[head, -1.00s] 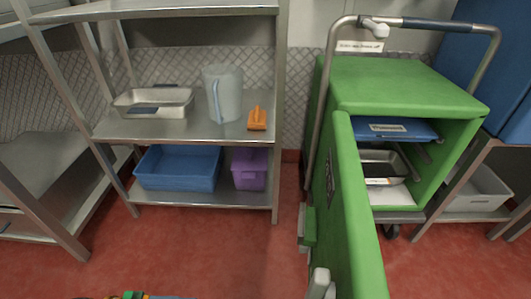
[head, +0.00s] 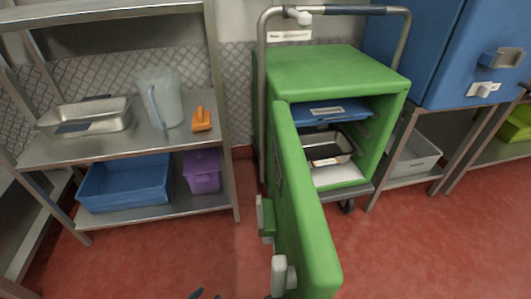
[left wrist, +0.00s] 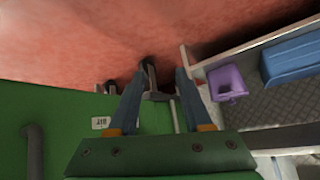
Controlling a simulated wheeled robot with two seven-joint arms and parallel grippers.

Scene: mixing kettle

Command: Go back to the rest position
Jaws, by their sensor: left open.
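My left gripper (left wrist: 160,85) shows in the left wrist view with its two fingers spread apart and nothing between them. The green cart's side fills the lower left of that view, and the shelf is to the right. In the head view only a small dark piece shows at the bottom edge, too little to identify. My right gripper is in neither view. The green insulated cart (head: 335,65) stands in the middle of the head view with its door (head: 300,200) swung open toward me. A blue tray (head: 330,112) and a metal pan (head: 328,145) are inside.
A metal shelf (head: 110,150) at left holds a steel pan (head: 85,118), a clear jug (head: 160,97) and an orange scoop (head: 201,120). Below are a blue bin (head: 125,183) and a purple bin (head: 203,171). Red floor (head: 420,240) is clear at right.

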